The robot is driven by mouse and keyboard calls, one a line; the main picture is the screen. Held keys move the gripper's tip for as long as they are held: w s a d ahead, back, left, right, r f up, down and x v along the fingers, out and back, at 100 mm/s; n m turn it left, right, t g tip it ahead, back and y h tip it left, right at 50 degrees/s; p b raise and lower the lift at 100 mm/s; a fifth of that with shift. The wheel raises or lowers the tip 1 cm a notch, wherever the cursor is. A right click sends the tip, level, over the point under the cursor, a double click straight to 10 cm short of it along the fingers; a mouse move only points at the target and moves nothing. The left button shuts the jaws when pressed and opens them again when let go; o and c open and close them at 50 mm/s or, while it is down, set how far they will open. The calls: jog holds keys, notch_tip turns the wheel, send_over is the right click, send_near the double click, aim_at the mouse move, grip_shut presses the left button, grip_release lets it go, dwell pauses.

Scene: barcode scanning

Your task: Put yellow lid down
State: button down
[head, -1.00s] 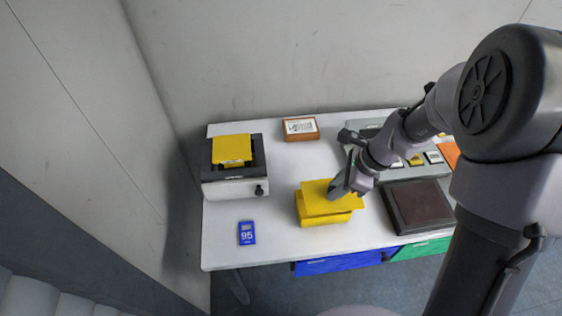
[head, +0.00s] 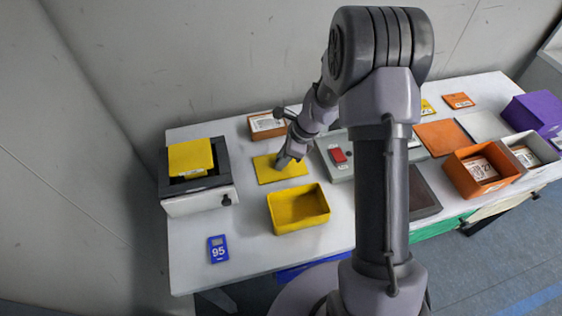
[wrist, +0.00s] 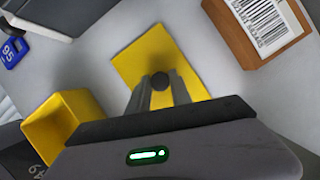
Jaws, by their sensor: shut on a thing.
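The yellow lid (head: 266,172) is a flat rectangular plate, low over or on the white table behind the yellow box; I cannot tell whether it touches the table. My gripper (head: 285,160) is shut on the lid. In the wrist view the fingers of my gripper (wrist: 160,88) close on a dark round knob in the middle of the lid (wrist: 140,57). The yellow box (head: 298,208) stands open and looks empty in front of the lid. Its open side also shows in the wrist view (wrist: 55,130).
A white and black device (head: 200,200) with a yellow piece on top stands at the left. An orange-brown box with a barcode label (head: 266,124) is behind the lid. A blue tag marked 95 (head: 218,249) lies front left. A grey panel (head: 333,160) is right.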

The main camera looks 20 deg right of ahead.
jog(key=shift+r, duration=0.1)
jog(key=c, duration=1.2)
grip_release()
jog(key=shift+o, duration=0.2)
jog(key=p+v, duration=0.5)
jog(key=v, duration=0.7)
jog(key=s+a+r+n+t, duration=0.1)
jog(key=s+a+r+n, duration=0.15)
jog(key=r, duration=0.45)
jog(key=s+a+r+n, duration=0.2)
jog(key=s+r+n, duration=0.15)
jog(key=r, duration=0.25)
jog(key=s+a+r+n+t+h, duration=0.1)
jog(key=s+a+r+n, duration=0.1)
jog(key=s+r+n, duration=0.2)
jog(key=s+a+r+n+t+h, duration=0.1)
jog(key=s+r+n, duration=0.4)
jog(key=s, duration=0.8)
jog(key=a+n+t, duration=0.1)
jog(key=n, duration=0.2)
